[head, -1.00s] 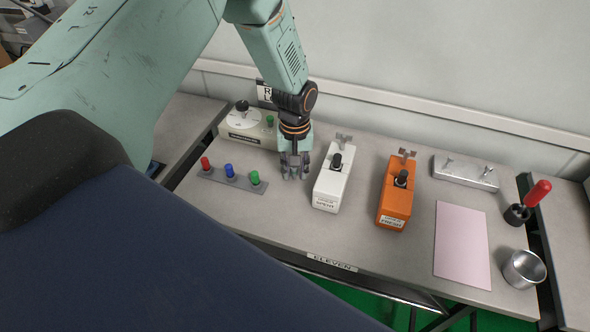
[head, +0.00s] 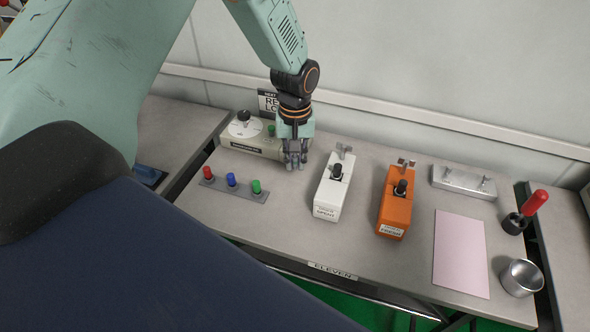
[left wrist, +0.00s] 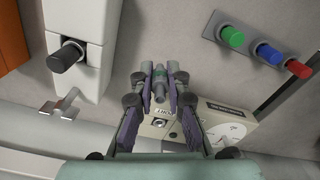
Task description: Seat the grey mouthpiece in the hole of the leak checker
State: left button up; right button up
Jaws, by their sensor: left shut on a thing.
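My left gripper (head: 295,162) points down over the bench, in front of the right end of the leak checker, in the head view. In the left wrist view its fingers (left wrist: 159,84) are shut on the small grey mouthpiece (left wrist: 159,80). The cream leak checker (head: 252,146) with a white dial stands at the back left of the bench. The left wrist view shows the checker (left wrist: 190,124) and its dark hole (left wrist: 160,123) near a label. The mouthpiece is apart from the hole. My right gripper is not in view.
A white tester (head: 327,198) stands right of my gripper, an orange tester (head: 393,215) beyond it. A strip (head: 232,189) with red, blue and green caps lies in front left. A metal block (head: 464,182), pink sheet (head: 461,255), metal cup (head: 521,278) and red-handled tool (head: 535,202) are at right.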

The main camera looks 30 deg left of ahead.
pick_arm(q)
jog(key=shift+r, duration=1.55)
jog(key=shift+s+d+m, duration=0.15)
jog(key=shift+d+m, duration=0.05)
jog(key=shift+m, duration=0.3)
jog(key=s+d+r+m+b, duration=0.4)
jog(key=s+d, duration=0.3)
jog(key=d, duration=0.5)
jog(key=shift+s+d+r+m, duration=0.2)
jog(key=shift+r+m, duration=0.05)
jog(key=shift+m, duration=0.65)
jog(key=shift+a, duration=0.15)
